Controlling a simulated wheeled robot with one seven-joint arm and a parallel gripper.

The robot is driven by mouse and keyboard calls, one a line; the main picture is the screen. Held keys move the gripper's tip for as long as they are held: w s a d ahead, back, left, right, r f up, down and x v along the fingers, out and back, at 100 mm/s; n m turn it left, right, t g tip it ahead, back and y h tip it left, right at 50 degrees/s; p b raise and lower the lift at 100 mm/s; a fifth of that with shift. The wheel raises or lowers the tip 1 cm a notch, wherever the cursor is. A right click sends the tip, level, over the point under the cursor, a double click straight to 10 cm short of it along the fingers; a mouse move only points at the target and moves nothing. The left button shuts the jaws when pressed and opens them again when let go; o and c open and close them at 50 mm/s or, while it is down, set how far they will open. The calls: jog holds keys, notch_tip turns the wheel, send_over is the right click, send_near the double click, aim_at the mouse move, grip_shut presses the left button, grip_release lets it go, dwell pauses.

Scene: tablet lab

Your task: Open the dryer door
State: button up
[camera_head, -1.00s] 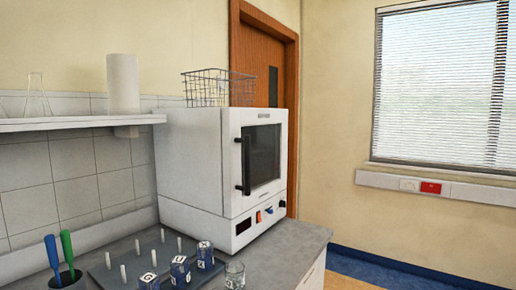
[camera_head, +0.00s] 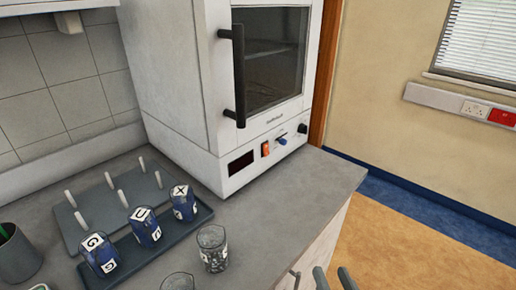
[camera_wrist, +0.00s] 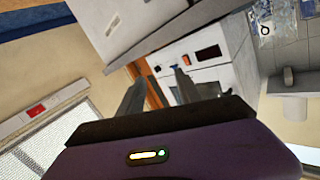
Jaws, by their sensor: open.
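The dryer (camera_head: 170,80) is a white box on the grey counter, and its door (camera_head: 218,100) looks shut. The door has a dark glass window (camera_head: 285,55) and a black upright bar handle (camera_head: 239,80) on its left side. My gripper (camera_head: 333,273) shows only by its two fingertips at the bottom edge of the head view, low and to the right of the handle, apart from it. In the wrist view my gripper (camera_wrist: 160,76) is open with nothing between its fingers. The dryer's front panel (camera_wrist: 208,53) shows beyond them, tilted; the handle cannot be made out there.
A rack (camera_head: 190,222) with blue lettered weighing bottles and a glass beaker (camera_head: 213,250) stand on the counter (camera_head: 285,215) left of my gripper. A dark cup (camera_head: 18,258) is at far left. The floor (camera_head: 400,240) to the right is clear.

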jog(key=w+a+r+n+y, duration=0.25)
jog(key=w+a+r, duration=0.25)
jog(key=w+r, duration=0.4)
jog(key=n+g+y, duration=0.3)
jog(key=n+y, duration=0.3)
send_near(241, 59)
jog(key=x, duration=0.4)
jog(key=p+x, duration=0.1)
jog(key=x, duration=0.6)
jog(key=shift+w+r, duration=0.1)
jog(key=shift+w, duration=0.05)
grip_shut()
